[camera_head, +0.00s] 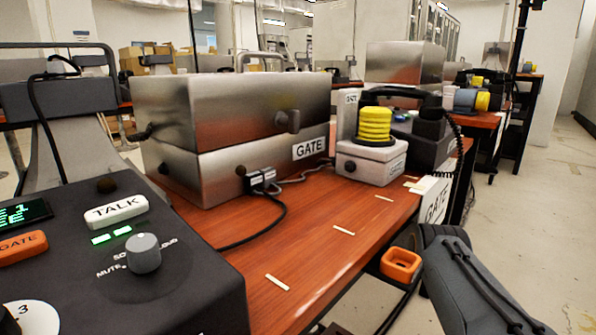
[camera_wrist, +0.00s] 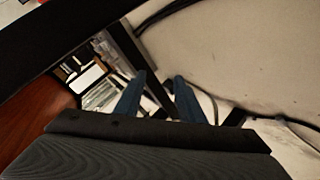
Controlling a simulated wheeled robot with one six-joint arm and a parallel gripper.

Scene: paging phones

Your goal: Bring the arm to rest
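My arm (camera_head: 465,280) shows at the lower right of the head view, beside the right edge of the wooden table (camera_head: 343,262). Its gripper cannot be made out there. In the wrist view, the two blue fingers of my gripper (camera_wrist: 161,82) stand apart with nothing seen between them. They are clear of the table top, which shows as a reddish-brown strip (camera_wrist: 30,115) at the left.
A grey console (camera_head: 190,270) with a TALK button fills the near left. A steel GATE box (camera_head: 235,110) and a white unit with a yellow ribbed part (camera_head: 374,125) stand behind it. An orange square piece (camera_head: 401,262) is by the table edge. Floor is open at right.

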